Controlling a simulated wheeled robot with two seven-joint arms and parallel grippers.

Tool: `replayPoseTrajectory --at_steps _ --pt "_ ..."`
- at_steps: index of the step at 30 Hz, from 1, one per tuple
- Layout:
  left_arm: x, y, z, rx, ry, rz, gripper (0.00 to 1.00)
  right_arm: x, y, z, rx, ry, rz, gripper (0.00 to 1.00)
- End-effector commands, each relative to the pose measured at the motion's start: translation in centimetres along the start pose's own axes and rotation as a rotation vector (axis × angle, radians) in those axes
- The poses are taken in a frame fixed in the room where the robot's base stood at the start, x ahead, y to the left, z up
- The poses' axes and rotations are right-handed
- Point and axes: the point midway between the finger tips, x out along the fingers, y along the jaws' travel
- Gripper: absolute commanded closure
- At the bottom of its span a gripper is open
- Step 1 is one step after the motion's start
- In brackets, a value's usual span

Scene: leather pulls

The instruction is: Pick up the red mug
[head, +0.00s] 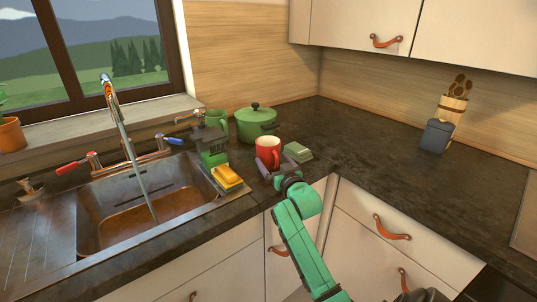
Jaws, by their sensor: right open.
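The red mug (267,150) stands upright on the dark counter, near the corner of the sink and in front of a green pot. Its handle side faces toward me. My right gripper (279,168) reaches in from the lower right on a green arm. It is open, just in front of the mug and low beside it. I cannot tell whether a finger touches the mug. The lower part of the mug is partly hidden by the gripper. My left gripper is not in view.
The lidded green pot (256,124) stands close behind the mug. A small green block (299,151) lies to its right. A green mug (216,119), a green and dark item (211,146) and a yellow sponge (227,177) are left, by the sink (150,210). The right counter is mostly clear.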

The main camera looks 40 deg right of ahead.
Motion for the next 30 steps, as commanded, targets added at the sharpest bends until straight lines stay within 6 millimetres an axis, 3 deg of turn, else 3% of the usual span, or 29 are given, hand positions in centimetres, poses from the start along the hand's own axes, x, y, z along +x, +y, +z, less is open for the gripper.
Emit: replayPoseTrajectory --at_steps 3,11,30 --pt "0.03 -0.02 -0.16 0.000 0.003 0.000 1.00 -0.05 -0.01 0.03 0.000 0.000 0.000 0.00" --pt "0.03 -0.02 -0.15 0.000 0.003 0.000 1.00 -0.08 -0.01 0.03 0.000 0.000 0.000 0.99" --pt "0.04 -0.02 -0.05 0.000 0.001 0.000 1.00 -0.09 -0.01 0.04 0.000 0.000 0.000 1.00"
